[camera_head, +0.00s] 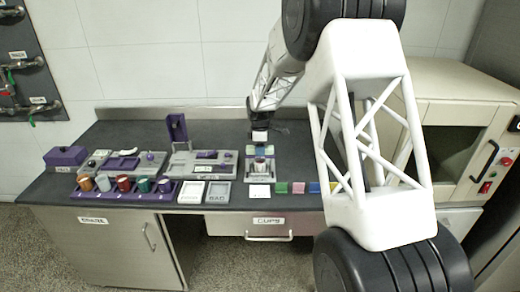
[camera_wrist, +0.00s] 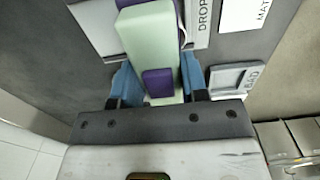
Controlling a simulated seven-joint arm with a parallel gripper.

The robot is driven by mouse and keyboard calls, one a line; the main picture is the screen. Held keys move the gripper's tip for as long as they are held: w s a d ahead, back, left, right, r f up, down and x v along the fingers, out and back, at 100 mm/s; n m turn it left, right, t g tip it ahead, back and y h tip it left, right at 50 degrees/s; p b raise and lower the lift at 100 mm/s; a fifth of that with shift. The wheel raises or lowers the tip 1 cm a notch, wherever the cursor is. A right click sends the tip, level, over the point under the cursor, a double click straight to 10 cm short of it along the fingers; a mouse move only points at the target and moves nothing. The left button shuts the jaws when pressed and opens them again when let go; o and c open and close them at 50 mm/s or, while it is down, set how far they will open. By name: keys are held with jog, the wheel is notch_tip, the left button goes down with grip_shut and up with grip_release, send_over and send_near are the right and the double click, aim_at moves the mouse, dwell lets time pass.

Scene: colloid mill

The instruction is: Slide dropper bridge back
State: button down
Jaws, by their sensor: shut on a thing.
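The dropper bridge is a pale green bar (camera_wrist: 150,45) with a purple grip block (camera_wrist: 158,82) on it, in the wrist view. It also shows as a small pale green piece (camera_head: 262,150) at the dropper station in the head view. My gripper (camera_wrist: 157,90) has its blue fingers on either side of the bridge and is shut on it. In the head view my gripper (camera_head: 260,137) points down over the back of the station. A grey plate (camera_wrist: 199,25) with a partly cut-off "DROP" label lies beside the bridge. A dark red cup (camera_head: 261,164) stands at the station's front.
A white card (camera_head: 259,191) and small coloured blocks (camera_head: 298,188) lie in front and to the right. A tray labelled BAD (camera_head: 218,193) lies front left. A purple rack (camera_head: 125,194) with several cups and the mill units (camera_head: 200,163) stand further left. A cream cabinet (camera_head: 455,140) stands right.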

jog(key=w, duration=0.9)
jog(key=shift+r, duration=0.1)
jog(key=c, duration=0.6)
grip_release()
jog(key=shift+c, duration=0.2)
notch_tip(320, 180, up, 8)
